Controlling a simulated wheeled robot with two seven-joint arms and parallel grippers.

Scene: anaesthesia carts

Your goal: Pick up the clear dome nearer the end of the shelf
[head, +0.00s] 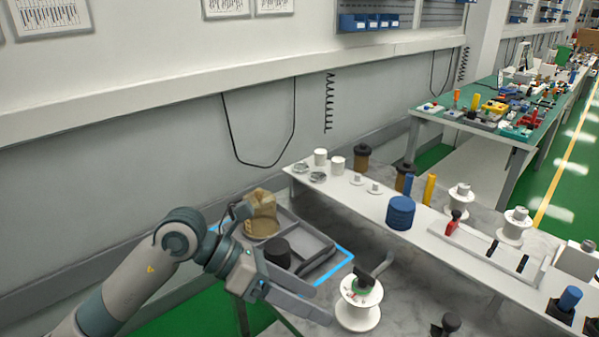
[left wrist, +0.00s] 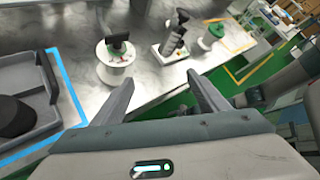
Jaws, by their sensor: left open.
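Two small clear domes sit on the white raised shelf (head: 345,195), close to its left end. The dome nearer the end (head: 300,167) is just left of and behind the other dome (head: 317,177). Both look greyish and are small in the head view. My left gripper (head: 322,304) is open and empty, low in front of the shelf and well apart from the domes. Its two spread fingers also show in the left wrist view (left wrist: 162,88), where neither dome is in view. A grey arm at the right of that view looks like my right one; its jaws are unclear.
White cups (head: 337,165) and a brown jar (head: 361,156) stand beside the domes. A grey tray (head: 310,238) with an amber bag (head: 261,214) and a black lump (head: 277,252) lies by my left arm. A white spool (head: 358,312) stands close to the gripper.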

